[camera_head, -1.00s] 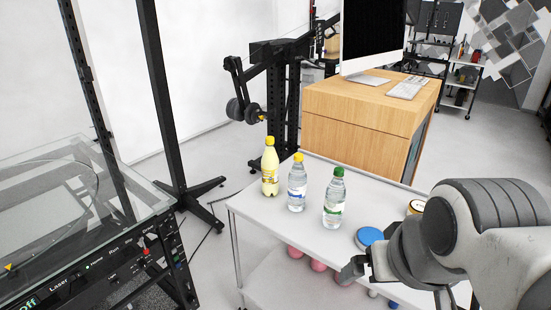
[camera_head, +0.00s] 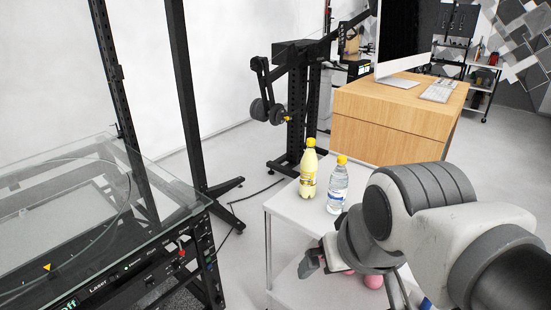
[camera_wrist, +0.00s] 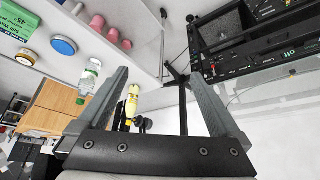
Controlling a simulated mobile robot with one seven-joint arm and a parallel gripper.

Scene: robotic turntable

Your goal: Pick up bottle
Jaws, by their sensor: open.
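A yellow bottle (camera_head: 308,172) and a clear bottle with a yellow cap (camera_head: 338,188) stand upright on a white table (camera_head: 290,206). My gripper (camera_head: 313,262) is in front of and below them in the head view, apart from both. In the wrist view my gripper (camera_wrist: 158,75) is open with nothing held. The yellow bottle (camera_wrist: 132,103) shows between its fingers, farther off. A clear bottle with a green label (camera_wrist: 89,80) shows outside the left finger. My arm hides that bottle in the head view. The yellow-capped clear bottle cannot be made out in the wrist view.
Pink objects (camera_head: 373,281) are below the tabletop. A blue-lidded jar (camera_wrist: 64,45), another jar (camera_wrist: 27,57) and a green box (camera_wrist: 18,22) show in the wrist view. A glass-topped machine (camera_head: 90,200) stands left. A wooden desk (camera_head: 395,112) stands behind the table.

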